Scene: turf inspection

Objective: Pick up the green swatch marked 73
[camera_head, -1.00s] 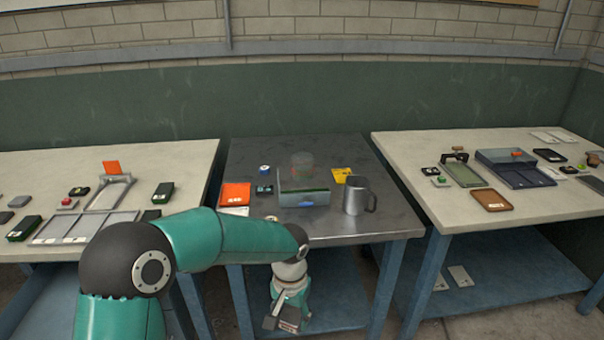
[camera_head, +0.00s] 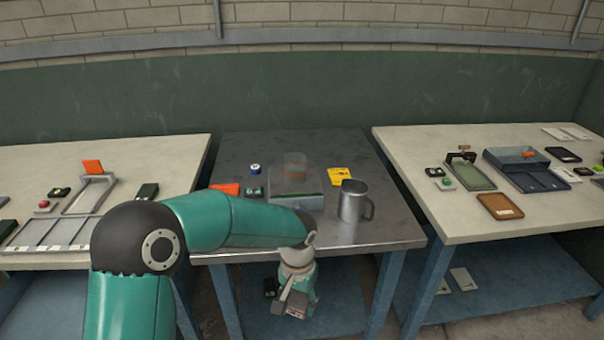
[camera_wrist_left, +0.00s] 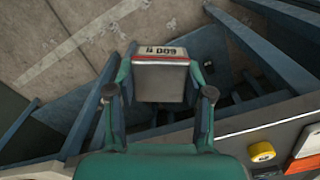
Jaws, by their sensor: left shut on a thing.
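My left gripper (camera_head: 297,292) is below the front edge of the middle table, in front of its lower shelf. In the left wrist view the left gripper (camera_wrist_left: 161,92) is shut on a grey labelled block (camera_wrist_left: 160,82) with a red stripe and a white label. The label's characters are too small to read surely, and I cannot tell whether this is the green swatch. My right gripper is not in view.
The middle table (camera_head: 340,237) carries a grey device (camera_head: 296,202), a metal mug (camera_head: 352,203), a yellow card (camera_head: 340,175) and a partly hidden orange card (camera_head: 224,189). The right table (camera_head: 540,205) holds trays and a brown board (camera_head: 499,206). The middle table's front right is clear.

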